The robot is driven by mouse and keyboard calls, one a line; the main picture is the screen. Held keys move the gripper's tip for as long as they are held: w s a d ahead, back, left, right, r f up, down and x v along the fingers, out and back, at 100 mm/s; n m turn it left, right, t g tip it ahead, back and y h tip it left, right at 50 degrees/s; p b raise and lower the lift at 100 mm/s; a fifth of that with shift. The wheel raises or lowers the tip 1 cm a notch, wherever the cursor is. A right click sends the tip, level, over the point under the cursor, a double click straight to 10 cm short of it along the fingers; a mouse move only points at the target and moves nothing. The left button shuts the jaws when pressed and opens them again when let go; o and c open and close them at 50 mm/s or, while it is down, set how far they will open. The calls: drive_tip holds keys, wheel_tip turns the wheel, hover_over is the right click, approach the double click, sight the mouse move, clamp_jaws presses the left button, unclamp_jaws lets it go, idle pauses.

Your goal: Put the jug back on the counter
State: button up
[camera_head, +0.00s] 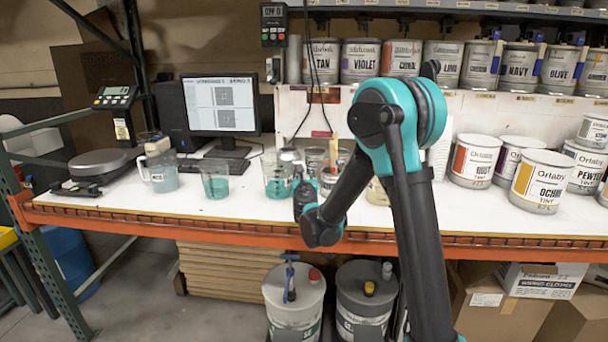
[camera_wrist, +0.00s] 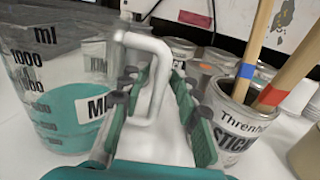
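A clear measuring jug (camera_wrist: 68,95) with teal liquid and millilitre marks stands on the left of the wrist view. In the head view, a clear vessel with teal liquid (camera_head: 278,181) stands on the counter (camera_head: 237,209), just left of my gripper (camera_head: 300,185). In the wrist view, a white handle (camera_wrist: 157,75) lies between the two teal fingers of my gripper (camera_wrist: 163,78). The fingers are apart, with room beside the handle. Its joint to the jug is not clear. The fingertips are hard to make out in the head view.
A tin of stir sticks (camera_wrist: 235,125) stands close to the right finger. Tint cans (camera_head: 475,160) fill the right. Some bare counter lies between the vessels.

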drive_tip(key=shift+r, duration=0.15)
drive_tip(key=s, duration=0.8)
drive_tip(key=s+d, duration=0.1)
drive_tip(key=s, duration=0.3)
